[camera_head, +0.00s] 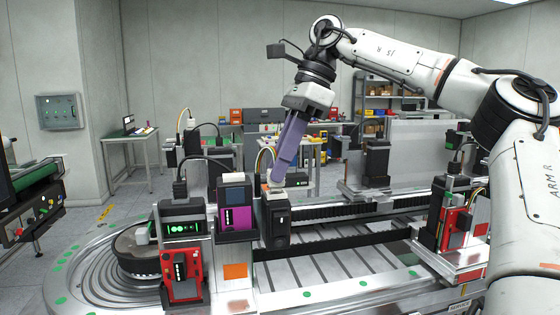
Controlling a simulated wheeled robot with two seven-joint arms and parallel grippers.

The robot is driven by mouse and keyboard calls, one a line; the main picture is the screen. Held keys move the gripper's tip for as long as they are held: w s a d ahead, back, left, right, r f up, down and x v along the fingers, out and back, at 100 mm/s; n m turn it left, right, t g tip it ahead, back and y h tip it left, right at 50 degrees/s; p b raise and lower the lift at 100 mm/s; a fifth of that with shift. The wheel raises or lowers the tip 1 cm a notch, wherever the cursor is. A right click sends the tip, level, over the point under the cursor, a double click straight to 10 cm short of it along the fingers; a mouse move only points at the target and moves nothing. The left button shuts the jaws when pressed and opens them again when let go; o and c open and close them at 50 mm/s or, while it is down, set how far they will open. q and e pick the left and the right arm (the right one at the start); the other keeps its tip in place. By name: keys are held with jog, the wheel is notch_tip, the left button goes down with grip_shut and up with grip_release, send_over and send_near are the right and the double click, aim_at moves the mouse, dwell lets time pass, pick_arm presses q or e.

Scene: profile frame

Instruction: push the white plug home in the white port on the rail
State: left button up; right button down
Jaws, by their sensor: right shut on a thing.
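My right gripper (279,177) reaches down from the upper right with long purple fingers. It is shut on a small white plug (272,187), mostly hidden by the fingertips. The plug is at the top of a black module (277,222) on the rail. A pale block that looks like the white port (276,195) tops this module, directly below the fingertips. I cannot tell how deep the plug sits in it. A pale cable (260,157) arches up behind the fingers. My left gripper is out of view.
Left of the black module stand a purple-fronted module (235,208), a black unit with green lights (183,228) and a red module (181,272). Another red module (455,228) stands on a carriage at right. The slatted middle of the conveyor (335,265) is clear.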

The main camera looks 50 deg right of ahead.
jog(key=shift+f+b, duration=0.35)
jog(key=shift+f, duration=0.25)
jog(key=c, duration=1.6)
grip_release()
jog(key=p+v, duration=0.2)
jog(key=v, duration=0.8)
jog(key=shift+r, duration=0.15)
